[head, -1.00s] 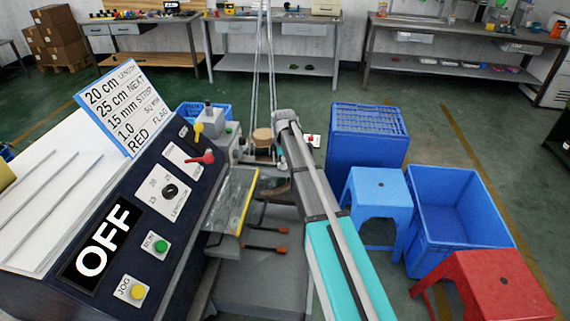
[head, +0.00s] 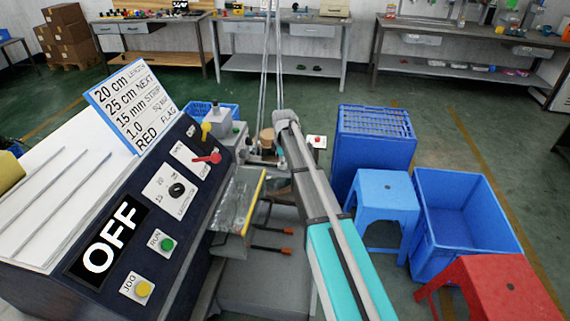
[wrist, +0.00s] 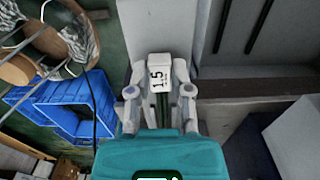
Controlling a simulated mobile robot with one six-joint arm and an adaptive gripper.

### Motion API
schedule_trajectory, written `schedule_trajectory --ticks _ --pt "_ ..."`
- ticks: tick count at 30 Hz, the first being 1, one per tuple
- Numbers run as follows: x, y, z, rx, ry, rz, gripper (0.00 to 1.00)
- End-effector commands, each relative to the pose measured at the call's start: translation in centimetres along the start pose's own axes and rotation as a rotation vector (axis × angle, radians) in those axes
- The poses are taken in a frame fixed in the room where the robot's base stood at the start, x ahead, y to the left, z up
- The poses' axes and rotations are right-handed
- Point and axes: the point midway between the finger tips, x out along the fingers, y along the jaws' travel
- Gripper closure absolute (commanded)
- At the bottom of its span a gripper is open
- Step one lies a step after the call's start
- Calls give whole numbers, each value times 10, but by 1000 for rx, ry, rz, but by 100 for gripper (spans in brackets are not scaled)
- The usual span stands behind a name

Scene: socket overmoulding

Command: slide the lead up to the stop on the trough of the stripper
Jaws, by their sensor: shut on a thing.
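A pale grey surface (wrist: 155,25) lies beyond the fingertips. I cannot make out the trough or its stop, nor tell whether the lead touches it. In the head view my arm hides the gripper.
A dark control panel (head: 150,210) reading OFF fills the left, with a job sign (head: 133,105) above it. Blue crates (head: 462,235), a blue stool (head: 387,187) and a red stool (head: 490,285) stand to the right. A thin black cable (wrist: 95,120) shows left of my gripper.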

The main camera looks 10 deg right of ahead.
Motion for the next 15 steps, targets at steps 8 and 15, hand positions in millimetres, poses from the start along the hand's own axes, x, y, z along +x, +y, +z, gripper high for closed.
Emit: schedule_trajectory --ticks 8,15 --pt "0 0 -8 0 0 0 100" --pt "0 0 -14 -1 0 0 100"
